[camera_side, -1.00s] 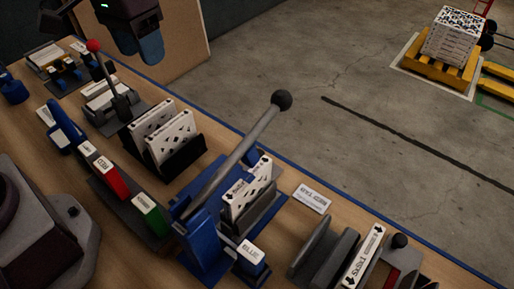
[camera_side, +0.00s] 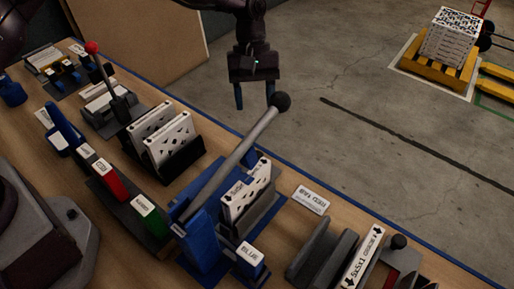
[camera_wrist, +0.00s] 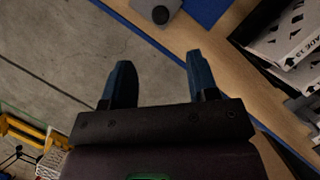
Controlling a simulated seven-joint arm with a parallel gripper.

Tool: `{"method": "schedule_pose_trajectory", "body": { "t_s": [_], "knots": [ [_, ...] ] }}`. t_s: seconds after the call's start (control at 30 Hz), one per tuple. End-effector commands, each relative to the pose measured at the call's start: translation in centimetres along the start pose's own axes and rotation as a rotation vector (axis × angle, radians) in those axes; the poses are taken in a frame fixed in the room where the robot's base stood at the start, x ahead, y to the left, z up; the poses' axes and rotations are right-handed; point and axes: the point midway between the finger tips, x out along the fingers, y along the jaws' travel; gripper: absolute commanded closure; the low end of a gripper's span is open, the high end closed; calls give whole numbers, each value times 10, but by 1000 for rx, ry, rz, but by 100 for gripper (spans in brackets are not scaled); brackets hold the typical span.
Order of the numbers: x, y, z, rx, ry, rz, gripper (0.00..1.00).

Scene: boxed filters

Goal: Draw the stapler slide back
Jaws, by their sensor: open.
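My gripper (camera_side: 254,102) hangs in the side view with its two blue fingers apart and nothing between them. It also shows open and empty in the wrist view (camera_wrist: 158,62). In the side view it appears just up-left of the black ball (camera_side: 280,101) on a long grey lever (camera_side: 232,156). The lever slopes up from a blue bench device (camera_side: 203,245) that has white filter boxes (camera_side: 246,193) beside it. Nothing is plainly marked as the stapler slide; I cannot tell which part it is. A black knob (camera_side: 399,241) stands on a red and grey fixture at lower right.
Boxed filters stand in a black rack (camera_side: 183,163). A red-knobbed lever (camera_side: 92,47) stands at upper left. Red, green and white blocks (camera_side: 110,181) sit along the near side. Beyond the blue bench edge is open floor with a loaded yellow pallet (camera_side: 439,68).

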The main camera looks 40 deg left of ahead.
Motion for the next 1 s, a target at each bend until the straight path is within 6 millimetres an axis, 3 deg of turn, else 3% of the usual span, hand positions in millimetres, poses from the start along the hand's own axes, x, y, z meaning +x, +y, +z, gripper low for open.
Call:
{"method": "schedule_pose_trajectory", "body": {
  "t_s": [0.5, 0.7, 1.0],
  "knots": [
    [100, -1, 0, 4, -1, -4, 46],
    [116, -1, 0, 5, 0, -2, 46],
    [118, 0, 0, 5, 1, -1, 46]
  ]
}}
